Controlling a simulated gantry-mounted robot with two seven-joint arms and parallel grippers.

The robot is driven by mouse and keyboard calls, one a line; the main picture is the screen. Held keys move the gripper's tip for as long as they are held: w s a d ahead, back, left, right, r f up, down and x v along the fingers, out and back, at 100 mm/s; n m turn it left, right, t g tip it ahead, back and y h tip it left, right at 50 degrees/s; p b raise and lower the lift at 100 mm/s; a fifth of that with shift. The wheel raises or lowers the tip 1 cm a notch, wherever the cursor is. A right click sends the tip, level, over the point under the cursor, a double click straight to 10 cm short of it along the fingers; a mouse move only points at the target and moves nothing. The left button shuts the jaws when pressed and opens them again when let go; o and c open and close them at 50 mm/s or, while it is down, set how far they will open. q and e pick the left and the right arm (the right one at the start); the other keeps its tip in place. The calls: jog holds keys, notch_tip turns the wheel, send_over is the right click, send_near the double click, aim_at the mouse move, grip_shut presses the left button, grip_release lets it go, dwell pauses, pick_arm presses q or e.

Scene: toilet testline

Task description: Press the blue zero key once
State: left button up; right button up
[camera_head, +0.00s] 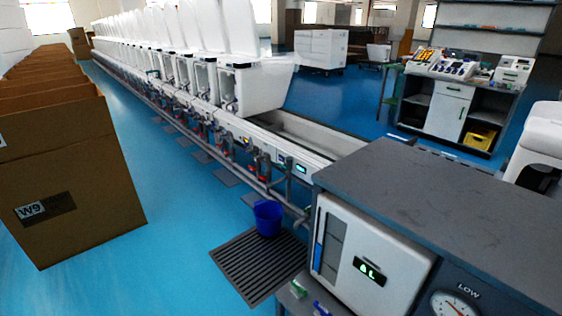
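No blue zero key can be made out. On the far workbench at the upper right stand several small devices with sloped fronts. One white device (455,69) has small blue spots on its front that may be keys; they are too small to read. An orange-yellow device (424,56) stands to its left, and a white boxy device (513,69) to its right. Neither of my grippers is in view.
A grey-topped cabinet (450,200) with a lit display (370,271) and a dial (455,304) fills the lower right. A line of white toilets (262,85) runs to the back left. Cardboard boxes (65,160) stand left. A blue bucket (268,217) sits near a floor grate (250,268).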

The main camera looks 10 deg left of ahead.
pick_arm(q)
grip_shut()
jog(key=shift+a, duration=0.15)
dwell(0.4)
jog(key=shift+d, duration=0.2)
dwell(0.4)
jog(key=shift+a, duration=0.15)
